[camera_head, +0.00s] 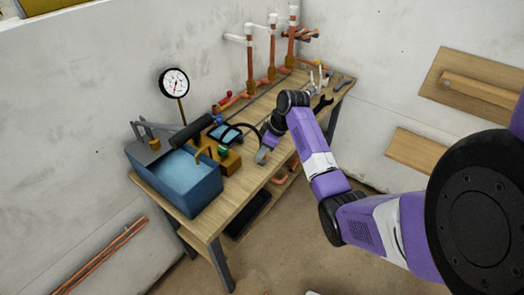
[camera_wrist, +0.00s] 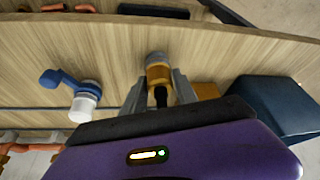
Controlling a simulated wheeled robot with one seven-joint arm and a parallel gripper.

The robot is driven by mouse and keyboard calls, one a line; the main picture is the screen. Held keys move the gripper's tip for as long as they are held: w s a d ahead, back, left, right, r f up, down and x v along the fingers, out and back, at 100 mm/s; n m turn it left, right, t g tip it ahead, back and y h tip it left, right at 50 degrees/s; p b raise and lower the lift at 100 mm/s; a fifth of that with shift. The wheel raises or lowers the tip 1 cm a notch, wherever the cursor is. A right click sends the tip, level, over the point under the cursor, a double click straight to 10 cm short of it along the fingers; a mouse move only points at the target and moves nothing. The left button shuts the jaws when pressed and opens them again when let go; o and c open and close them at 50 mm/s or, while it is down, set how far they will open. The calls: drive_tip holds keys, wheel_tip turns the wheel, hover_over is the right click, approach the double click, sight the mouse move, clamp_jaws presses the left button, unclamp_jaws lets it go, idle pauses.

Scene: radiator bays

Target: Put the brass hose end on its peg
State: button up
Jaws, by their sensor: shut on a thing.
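My gripper (camera_wrist: 155,90) is shut on the brass hose end (camera_wrist: 158,74), which sits between its two grey fingers. The hose end has a pale grey tip, and a black hose (camera_wrist: 161,96) runs from it back toward my wrist. In the head view my gripper (camera_head: 264,154) is low over the front part of the wooden bench, right of the brass block (camera_head: 230,163). The black hose (camera_head: 243,130) loops there, and the hose end is too small to make out. I cannot pick out the peg for certain in either view.
The blue water tank (camera_head: 180,182) stands at the bench's left end, also at right in the wrist view (camera_wrist: 275,108). A pressure gauge (camera_head: 174,83) rises behind it. Copper pipes (camera_head: 250,70) stand at the back. A blue-handled valve (camera_wrist: 68,80) lies left of my gripper.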

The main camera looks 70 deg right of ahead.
drive_tip(key=shift+f, duration=0.35)
drive_tip(key=o, duration=1.1)
drive_tip(key=shift+r, duration=0.1)
drive_tip(key=shift+b+v, duration=0.5)
drive_tip(key=shift+v, duration=3.35)
